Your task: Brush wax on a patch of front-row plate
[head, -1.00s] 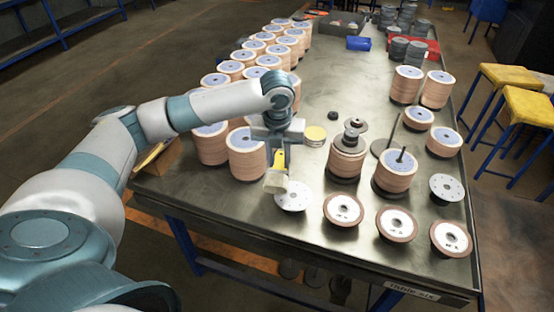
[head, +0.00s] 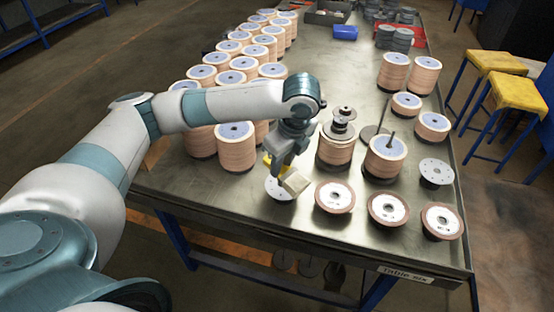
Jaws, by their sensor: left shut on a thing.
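My left gripper (head: 283,157) points down over the front of the table, shut on a brush with a yellow handle and a pale, block-like head (head: 295,182). The brush head is tilted and overlaps the right part of the leftmost front-row plate (head: 276,193), a grey-white disc. I cannot tell whether it touches the plate. Three more front-row plates, pale with brown rims, lie to the right: the nearest plate (head: 333,197), the middle plate (head: 388,209) and the far-right plate (head: 441,220). The yellow-topped tin is hidden behind my arm. My right gripper is not in view.
Stacks of tan discs (head: 235,150) fill the table's left side. A disc stack with metal parts on top (head: 335,150) and a stack with a spindle (head: 384,160) stand behind the front row. The metal table's (head: 225,205) front-left strip is clear.

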